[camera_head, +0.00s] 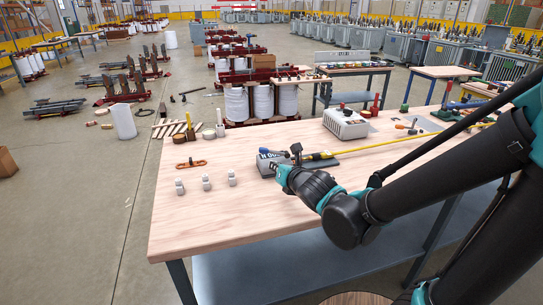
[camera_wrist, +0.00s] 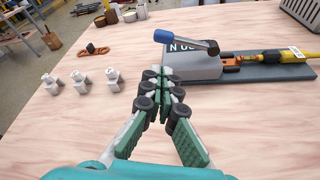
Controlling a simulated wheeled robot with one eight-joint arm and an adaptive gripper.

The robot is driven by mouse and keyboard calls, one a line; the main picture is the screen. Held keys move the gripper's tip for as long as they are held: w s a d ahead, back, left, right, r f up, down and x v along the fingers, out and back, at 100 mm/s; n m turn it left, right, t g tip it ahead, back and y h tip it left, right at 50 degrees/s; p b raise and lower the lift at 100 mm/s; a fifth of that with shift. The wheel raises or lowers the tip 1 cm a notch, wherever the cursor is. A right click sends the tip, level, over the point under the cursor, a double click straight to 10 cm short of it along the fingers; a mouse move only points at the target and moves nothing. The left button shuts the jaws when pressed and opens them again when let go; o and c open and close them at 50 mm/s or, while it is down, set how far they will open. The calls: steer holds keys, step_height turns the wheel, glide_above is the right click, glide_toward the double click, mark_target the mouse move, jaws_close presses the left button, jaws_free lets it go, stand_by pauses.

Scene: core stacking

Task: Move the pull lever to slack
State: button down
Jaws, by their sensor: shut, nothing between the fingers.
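The pull lever (camera_wrist: 188,41) is a grey arm with a blue grip at its left end. In the wrist view it lies across the top of a grey box (camera_wrist: 196,67), its dark pivot end at the right. In the head view the box (camera_head: 267,165) stands near the table's middle, partly behind my gripper (camera_head: 280,176). In the wrist view my gripper (camera_wrist: 166,78) is shut and empty, its fingertips in front of the box's left part, apart from the lever.
A yellow cable or rod (camera_wrist: 285,58) runs right from the box. Several small grey blocks (camera_wrist: 80,77) stand to the left on the wooden table (camera_head: 230,220). An orange piece (camera_head: 190,164) lies behind them. A white box (camera_head: 345,123) stands at the back. The front-left tabletop is clear.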

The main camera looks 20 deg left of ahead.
mark_target(273, 152)
steer(key=shift+x, duration=5)
steer(key=shift+r, duration=0.15)
